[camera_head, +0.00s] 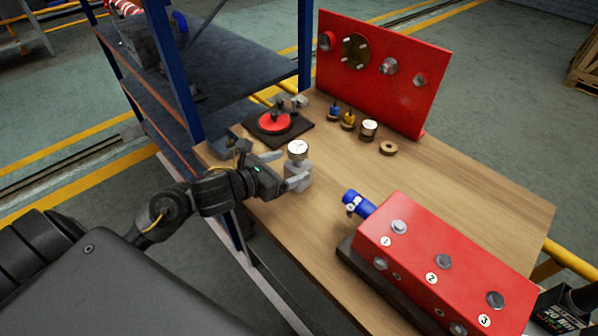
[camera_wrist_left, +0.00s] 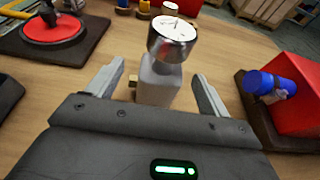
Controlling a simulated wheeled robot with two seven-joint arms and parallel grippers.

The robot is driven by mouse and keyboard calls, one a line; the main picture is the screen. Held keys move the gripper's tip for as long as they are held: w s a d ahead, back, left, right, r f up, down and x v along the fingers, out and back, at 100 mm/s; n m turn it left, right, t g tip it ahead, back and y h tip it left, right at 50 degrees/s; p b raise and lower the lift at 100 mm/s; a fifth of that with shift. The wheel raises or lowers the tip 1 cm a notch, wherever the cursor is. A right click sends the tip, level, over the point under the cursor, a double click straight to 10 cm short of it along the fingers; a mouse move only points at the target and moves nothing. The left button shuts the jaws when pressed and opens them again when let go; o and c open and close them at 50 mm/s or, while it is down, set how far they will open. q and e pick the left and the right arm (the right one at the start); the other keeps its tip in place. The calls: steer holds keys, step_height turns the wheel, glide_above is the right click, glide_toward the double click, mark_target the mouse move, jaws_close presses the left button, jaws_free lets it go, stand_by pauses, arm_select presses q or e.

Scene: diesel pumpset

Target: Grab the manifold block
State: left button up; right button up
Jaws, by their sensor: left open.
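A small grey block with a round white-faced gauge on top stands upright on the wooden table; I take it for the manifold block (camera_head: 298,173). It also shows in the left wrist view (camera_wrist_left: 160,80), with a brass fitting on its left side. My left gripper (camera_head: 285,168) is open, coming in low from the left in the head view. In the left wrist view its fingers (camera_wrist_left: 160,76) stand apart, one on each side of the block, with visible gaps. The block's lower part is hidden behind the gripper body.
A red block with numbered ports and a blue fitting (camera_head: 359,204) lies to the right. A dark tray with a red disc (camera_head: 274,122) is behind left. Several small parts stand before an upright red panel (camera_head: 385,80). A blue-framed shelf (camera_head: 180,60) borders the left.

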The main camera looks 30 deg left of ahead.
mark_target(295, 166)
arm_select(q)
steer(key=shift+w+d, duration=0.2)
steer(key=shift+w, duration=0.1)
steer(key=shift+w+d+f, duration=0.15)
steer(key=shift+w, duration=0.2)
steer(key=p+x, duration=0.1)
steer(key=x, duration=0.3)
steer(key=shift+w+d+f, duration=0.1)
steer(key=shift+w+f, duration=0.05)
steer(key=shift+f, duration=0.1)
arm_select(e)
steer(key=shift+w+r, duration=0.6)
steer(key=shift+r, duration=0.2)
arm_select(q)
steer(key=c, duration=1.4)
